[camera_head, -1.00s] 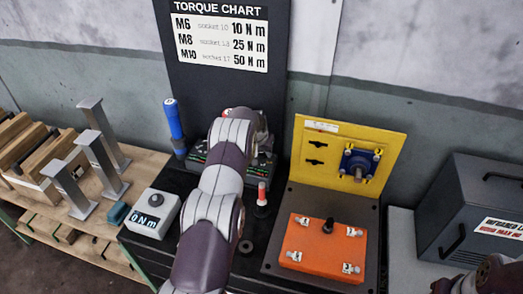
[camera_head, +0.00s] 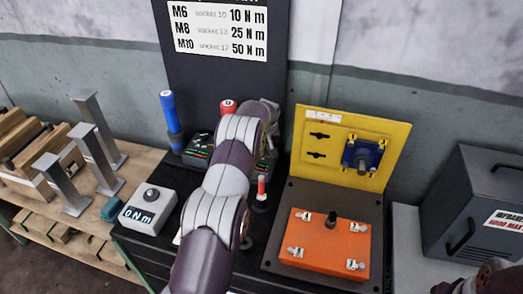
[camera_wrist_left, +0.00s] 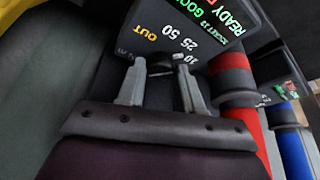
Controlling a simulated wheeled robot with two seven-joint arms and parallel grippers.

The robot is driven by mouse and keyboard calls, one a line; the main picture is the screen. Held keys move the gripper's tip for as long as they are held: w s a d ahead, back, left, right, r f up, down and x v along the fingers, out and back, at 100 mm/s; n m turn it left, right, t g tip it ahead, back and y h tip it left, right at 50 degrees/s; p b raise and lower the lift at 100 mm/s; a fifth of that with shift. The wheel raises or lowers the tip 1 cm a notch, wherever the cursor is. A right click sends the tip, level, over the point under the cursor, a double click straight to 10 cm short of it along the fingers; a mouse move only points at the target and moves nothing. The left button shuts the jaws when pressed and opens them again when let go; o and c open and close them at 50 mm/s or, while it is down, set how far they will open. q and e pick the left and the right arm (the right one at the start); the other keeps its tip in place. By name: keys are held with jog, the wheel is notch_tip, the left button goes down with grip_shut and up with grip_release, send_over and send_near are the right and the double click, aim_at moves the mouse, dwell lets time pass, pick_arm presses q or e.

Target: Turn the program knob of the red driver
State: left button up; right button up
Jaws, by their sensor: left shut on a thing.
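The red driver's handle (camera_wrist_left: 243,120) runs down the right side of the left wrist view. Its top (camera_head: 228,106) shows above my left arm in the head view. Its dark control panel (camera_wrist_left: 205,18) carries READY, GOOD and a socket 13 label, and the marks OUT, 50, 25 and 10. My left gripper (camera_wrist_left: 163,78) is shut on the small dark program knob (camera_wrist_left: 159,66) below these marks. The fingers cover much of the knob, and I cannot tell which mark it points to. In the head view my forearm hides this gripper. My right gripper is not in view.
The blue driver (camera_head: 171,113) stands left of the red one. A grey 0 Nm meter (camera_head: 149,209) is nearer me. An orange block (camera_head: 325,244) and a yellow upright plate (camera_head: 340,125) stand to the right. A torque chart (camera_head: 218,32) is behind.

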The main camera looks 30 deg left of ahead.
pick_arm(q)
jog(key=shift+d+f+n+g+y+b, duration=0.15)
jog(key=shift+n+g+y+b, duration=0.2)
jog(key=shift+n+b, duration=0.75)
jog(key=shift+w+n, duration=0.1)
jog(key=shift+n, duration=0.2)
jog(key=o, duration=1)
jog(key=shift+r, duration=0.2)
jog(key=shift+o, duration=0.2)
